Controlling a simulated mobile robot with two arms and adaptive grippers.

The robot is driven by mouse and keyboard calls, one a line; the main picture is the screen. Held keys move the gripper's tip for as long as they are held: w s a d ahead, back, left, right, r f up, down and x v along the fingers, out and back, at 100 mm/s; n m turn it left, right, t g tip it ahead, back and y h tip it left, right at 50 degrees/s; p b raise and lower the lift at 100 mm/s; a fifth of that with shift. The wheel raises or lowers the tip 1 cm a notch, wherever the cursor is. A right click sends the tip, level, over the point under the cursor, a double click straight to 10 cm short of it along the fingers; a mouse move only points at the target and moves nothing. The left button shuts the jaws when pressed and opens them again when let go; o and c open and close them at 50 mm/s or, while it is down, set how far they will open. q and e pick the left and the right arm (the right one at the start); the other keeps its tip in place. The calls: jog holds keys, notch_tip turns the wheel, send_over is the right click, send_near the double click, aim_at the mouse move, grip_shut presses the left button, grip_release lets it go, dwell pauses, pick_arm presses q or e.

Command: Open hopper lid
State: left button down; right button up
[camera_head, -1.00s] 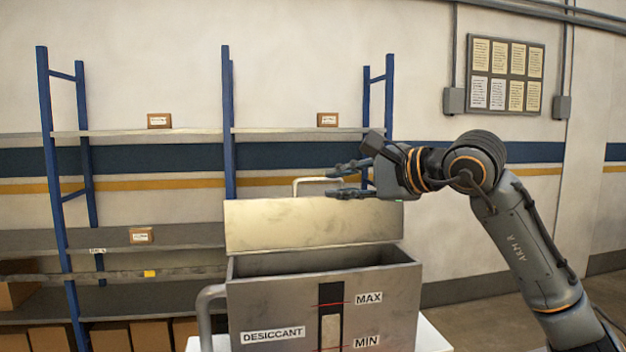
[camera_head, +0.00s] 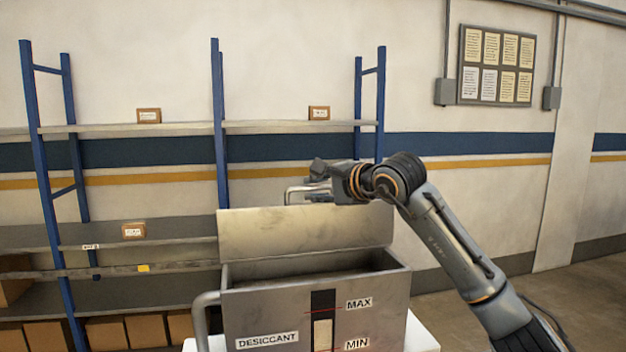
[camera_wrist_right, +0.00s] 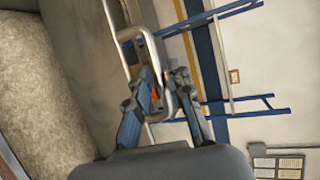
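The grey metal hopper (camera_head: 260,316), labelled DESICCANT, stands in the middle of the head view. Its lid (camera_head: 300,232) is raised along the back edge, and the hopper's mouth is uncovered. A metal loop handle (camera_head: 292,190) shows above and behind the lid; it also shows in the right wrist view (camera_wrist_right: 127,34). My right gripper (camera_head: 310,195) is at the handle, behind the lid's top edge. In the right wrist view its fingers (camera_wrist_right: 166,76) are spread, with part of the handle between them; contact is unclear. My left gripper is out of view.
The hopper stands on a white stand (camera_head: 422,335). Blue-framed shelves (camera_head: 217,130) with small boxes stand behind and to the left. A notice board (camera_head: 497,65) hangs on the wall at right. The floor to the right is clear.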

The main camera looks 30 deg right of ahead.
jog(key=shift+w+a+f, duration=0.1)
jog(key=shift+w+f, duration=0.1)
jog(key=shift+w, duration=0.3)
grip_shut()
